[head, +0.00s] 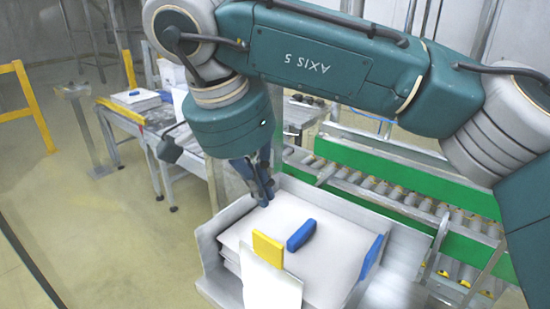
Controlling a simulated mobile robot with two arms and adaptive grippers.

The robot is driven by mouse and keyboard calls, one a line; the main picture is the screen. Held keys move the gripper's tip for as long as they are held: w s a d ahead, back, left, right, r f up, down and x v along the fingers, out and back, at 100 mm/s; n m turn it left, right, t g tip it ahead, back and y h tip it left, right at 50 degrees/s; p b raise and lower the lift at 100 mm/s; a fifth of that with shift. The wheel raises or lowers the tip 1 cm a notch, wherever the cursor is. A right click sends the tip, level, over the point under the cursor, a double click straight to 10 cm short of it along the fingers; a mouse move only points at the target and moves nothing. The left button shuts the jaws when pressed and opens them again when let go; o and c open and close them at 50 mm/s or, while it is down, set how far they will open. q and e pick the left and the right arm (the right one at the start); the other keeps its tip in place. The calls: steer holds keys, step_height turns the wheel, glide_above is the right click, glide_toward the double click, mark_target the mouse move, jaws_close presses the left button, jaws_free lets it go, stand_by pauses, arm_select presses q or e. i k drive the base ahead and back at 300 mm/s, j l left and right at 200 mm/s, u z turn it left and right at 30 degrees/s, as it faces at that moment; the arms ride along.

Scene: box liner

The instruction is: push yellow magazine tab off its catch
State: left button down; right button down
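The yellow tab (267,248) stands upright at the near left side of the magazine (212,262), at the top of a white upright panel (270,288). White flat sheets (268,220) are stacked in the magazine. My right gripper (264,196) points down over the far left part of the stack, beyond the yellow tab and apart from it. Its dark fingers are seen edge-on, so I cannot tell whether they are open or shut. The catch cannot be made out. My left gripper is not in view.
A blue block (301,235) lies on the sheets, just right of the yellow tab. A blue tab (373,256) stands at the magazine's right side. A roller conveyor (415,200) with green side rails runs behind and right. A metal table (150,118) stands behind left.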

mark_target(264, 273)
steer(key=k+l, duration=0.15)
steer(key=k, duration=0.85)
